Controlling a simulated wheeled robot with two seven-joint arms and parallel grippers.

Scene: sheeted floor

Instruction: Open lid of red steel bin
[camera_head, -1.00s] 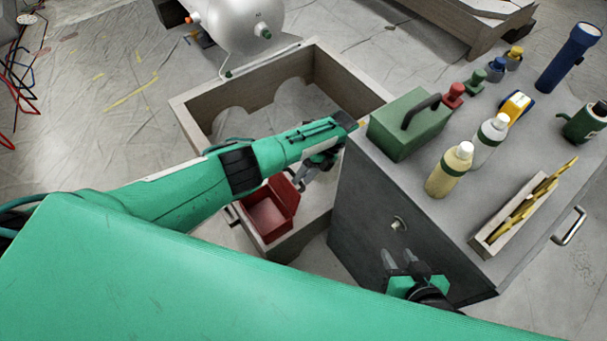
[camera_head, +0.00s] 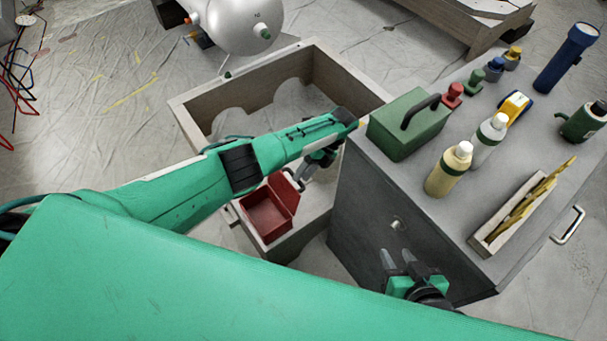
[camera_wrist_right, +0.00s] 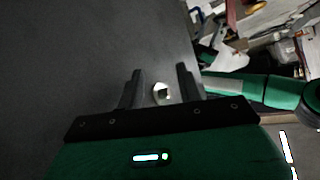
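The red steel bin (camera_head: 263,219) sits at the near end of the wooden-sided box, in the middle of the head view. Its lid (camera_head: 286,193) stands raised on the right side, and the inside of the bin shows. My left gripper (camera_head: 294,181) is beside the upper edge of the lid, below my left forearm. Its fingers are small and partly covered, so I cannot tell whether they are open or touch the lid. My right gripper (camera_head: 396,257) is open and empty in front of the dark cabinet side; its spread fingers also show in the right wrist view (camera_wrist_right: 160,80).
The grey cabinet (camera_head: 390,215) stands right of the bin, with a green toolbox (camera_head: 405,133), bottles (camera_head: 449,169) and a pencil tray (camera_head: 510,222) on top. The wooden box (camera_head: 352,82) has free room behind my left arm. A silver tank (camera_head: 235,22) stands beyond it.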

